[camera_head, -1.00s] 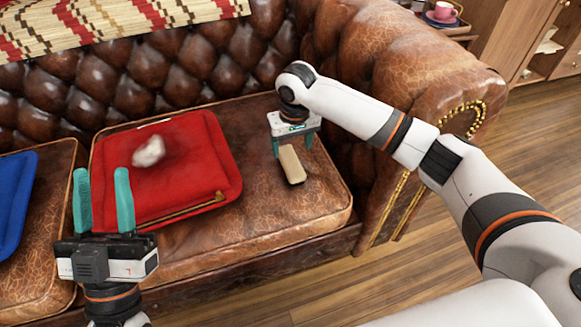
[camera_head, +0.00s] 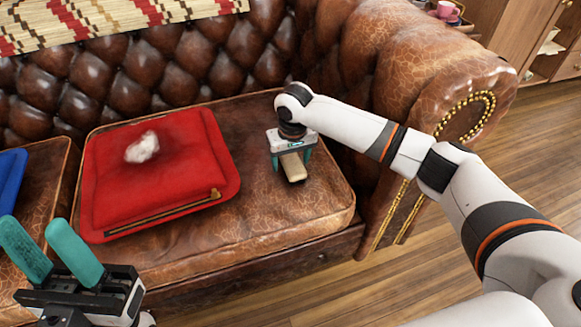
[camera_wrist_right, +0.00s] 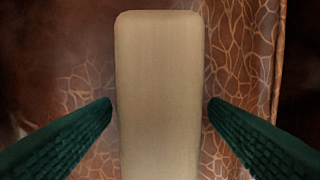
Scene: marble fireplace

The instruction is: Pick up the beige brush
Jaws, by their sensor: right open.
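The beige brush (camera_head: 292,167) lies on the brown leather sofa seat, right of the red cushion. In the right wrist view the brush (camera_wrist_right: 160,90) stands lengthwise between the two green fingers, with a gap on each side. My right gripper (camera_head: 291,165) is over the brush, pointing down, its fingers open on either side of it; it also shows in the right wrist view (camera_wrist_right: 160,110). The brush's far end is hidden under the gripper in the head view. My left gripper (camera_head: 40,245) is at the lower left, open and empty, fingers up.
A red cushion (camera_head: 165,185) with a zip and a whitish fluffy patch (camera_head: 142,148) lies left of the brush. A blue item (camera_head: 10,180) is at the left edge. The sofa's backrest and its right armrest (camera_head: 400,70) rise close around my right arm.

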